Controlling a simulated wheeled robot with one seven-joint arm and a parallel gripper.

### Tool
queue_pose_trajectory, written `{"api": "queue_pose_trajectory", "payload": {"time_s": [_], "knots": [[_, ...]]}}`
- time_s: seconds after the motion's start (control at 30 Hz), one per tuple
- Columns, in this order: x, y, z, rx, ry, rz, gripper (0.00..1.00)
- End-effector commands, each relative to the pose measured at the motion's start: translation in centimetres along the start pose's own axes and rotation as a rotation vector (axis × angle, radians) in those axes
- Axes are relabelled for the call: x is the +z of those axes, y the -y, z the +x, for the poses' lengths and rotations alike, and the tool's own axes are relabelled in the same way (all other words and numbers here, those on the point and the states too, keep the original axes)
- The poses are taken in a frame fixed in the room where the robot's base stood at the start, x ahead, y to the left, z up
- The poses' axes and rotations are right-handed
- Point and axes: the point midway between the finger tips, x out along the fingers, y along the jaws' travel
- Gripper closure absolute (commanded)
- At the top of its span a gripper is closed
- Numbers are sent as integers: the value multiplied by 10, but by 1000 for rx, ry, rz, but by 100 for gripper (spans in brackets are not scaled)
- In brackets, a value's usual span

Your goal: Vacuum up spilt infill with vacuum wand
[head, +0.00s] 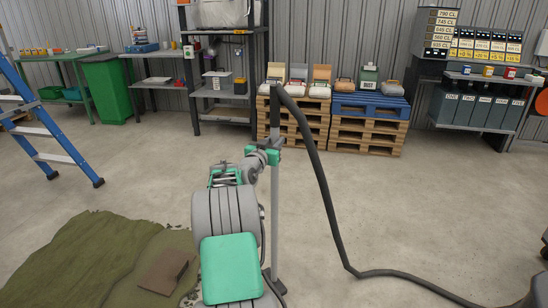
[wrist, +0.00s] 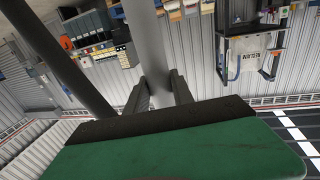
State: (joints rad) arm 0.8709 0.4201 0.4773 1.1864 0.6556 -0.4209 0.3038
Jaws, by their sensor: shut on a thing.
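The vacuum wand (head: 275,205) is a grey tube standing nearly upright in front of me, its lower end near the floor and partly behind my arm. My gripper (head: 272,147) is shut on the upper part of the tube. In the wrist view the gripper's dark fingers (wrist: 162,92) close around the grey wand (wrist: 147,45). A dark hose (head: 322,190) leaves the wand's top, drops to the floor and runs off to the right. Spilt infill cannot be clearly told; small dark specks show at the mat's edge beside my arm, which hides part of that floor.
A rumpled green mat (head: 75,255) with a brown flat piece (head: 167,271) lies at the lower left. A blue ladder (head: 60,150) stands left. Pallets (head: 372,130), shelves (head: 225,85) and a dark display stand (head: 475,105) line the back wall. The middle floor is largely clear.

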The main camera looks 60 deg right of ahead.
Motion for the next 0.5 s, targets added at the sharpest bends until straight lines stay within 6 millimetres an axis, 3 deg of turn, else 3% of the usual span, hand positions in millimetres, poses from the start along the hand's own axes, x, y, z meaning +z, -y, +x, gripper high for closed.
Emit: {"api": "queue_pose_trajectory", "payload": {"time_s": [0.03, 0.2, 0.5], "knots": [[-10, 2, 0, -2, -7, 3, 100], [-24, 5, -2, -7, -5, 3, 100], [-35, 8, -4, -11, -5, 2, 100]]}}
